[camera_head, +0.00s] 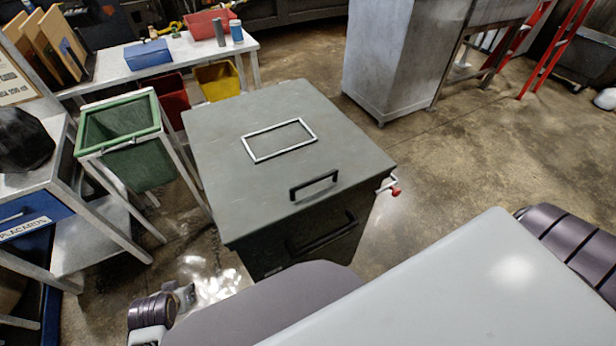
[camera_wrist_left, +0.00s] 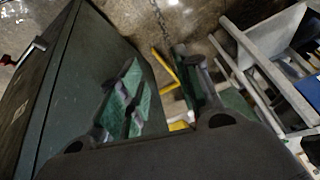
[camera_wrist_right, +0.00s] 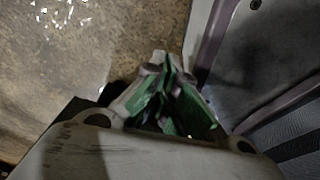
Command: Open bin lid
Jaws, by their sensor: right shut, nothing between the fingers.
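The bin is a dark box with a flat grey-green lid (camera_head: 225,145) that lies shut on top. A black handle (camera_head: 314,186) stands near the lid's front edge, and a second black handle (camera_head: 320,236) is on the front face. My left gripper (camera_head: 184,293) is low at the front left of the bin, apart from the handles. In the left wrist view its fingers (camera_wrist_left: 157,65) are spread and empty, with the bin's dark side (camera_wrist_left: 80,85) beside them. My right gripper (camera_wrist_right: 168,75) shows only in its wrist view, shut and empty, over the floor beside my body.
A lever with a red knob (camera_head: 395,191) sticks out at the bin's right side. A green bin (camera_head: 127,150) in a metal frame stands to the left. A white table (camera_head: 190,50) is behind, and a grey metal cabinet (camera_head: 385,50) stands back right.

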